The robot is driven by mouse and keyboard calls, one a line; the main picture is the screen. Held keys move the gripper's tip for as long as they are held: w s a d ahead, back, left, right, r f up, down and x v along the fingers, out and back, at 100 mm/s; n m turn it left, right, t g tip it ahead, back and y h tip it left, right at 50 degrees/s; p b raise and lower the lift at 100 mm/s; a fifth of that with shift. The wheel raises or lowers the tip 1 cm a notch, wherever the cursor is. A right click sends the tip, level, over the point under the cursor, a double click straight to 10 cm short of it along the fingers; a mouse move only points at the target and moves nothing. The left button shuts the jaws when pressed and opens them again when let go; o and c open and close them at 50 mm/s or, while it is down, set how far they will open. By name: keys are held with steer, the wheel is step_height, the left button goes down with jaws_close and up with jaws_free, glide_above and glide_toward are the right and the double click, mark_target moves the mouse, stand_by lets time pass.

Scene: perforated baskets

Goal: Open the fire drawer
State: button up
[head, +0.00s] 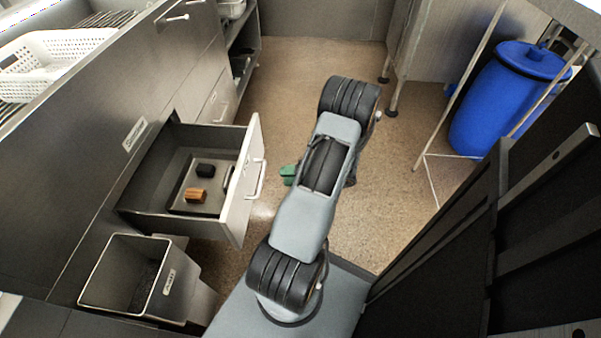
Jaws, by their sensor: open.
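A drawer (246,188) in the left cabinet stands pulled out, its front well away from the cabinet face. A bar handle (261,178) is on its outer face. Inside lies a dark tray (204,208) with a brown block (196,195) and a black block (205,170). I cannot read a name for this drawer. My gripper (288,175) is mostly hidden behind my arm; its green tips show just right of the handle, apart from it in the picture. It is open, and nothing shows between the tips.
An open metal bin (117,282) stands at the lower left, near the drawer. A closed drawer (216,101) is farther along the cabinet. White perforated baskets (62,42) sit on the counter. A blue barrel (492,105) stands at right behind a metal frame. The middle floor is clear.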

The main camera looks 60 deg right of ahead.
steer(key=shift+p+v, duration=0.3)
steer(key=shift+v, duration=1.95)
steer(key=w+a+r+n+g+y+p, duration=0.1)
steer(key=w+a+r+n+g+p, duration=0.35)
steer(key=r, duration=0.75)
steer(key=w+a+r+n+g+y+p, duration=0.1)
steer(key=w+a+r+n+g+p, duration=0.1)
steer(key=w+a+r+g+p, duration=0.65)
steer(key=s+a+r+n+h+p, duration=0.1)
steer(key=a+r+n+h+p, duration=0.1)
steer(key=a+r+p, duration=0.4)
steer(key=a+r+n+t+h+p, duration=0.1)
steer(key=a+r+p, duration=0.5)
steer(key=r, duration=0.8)
steer(key=s+a+r+n+t+h+p, duration=0.1)
steer(key=a+r+n+h+p, duration=0.3)
steer(key=r, duration=0.7)
steer(key=shift+s+a+h+p, duration=0.3)
steer(key=shift+a+h+p, duration=0.4)
steer(key=shift+a+p, duration=0.4)
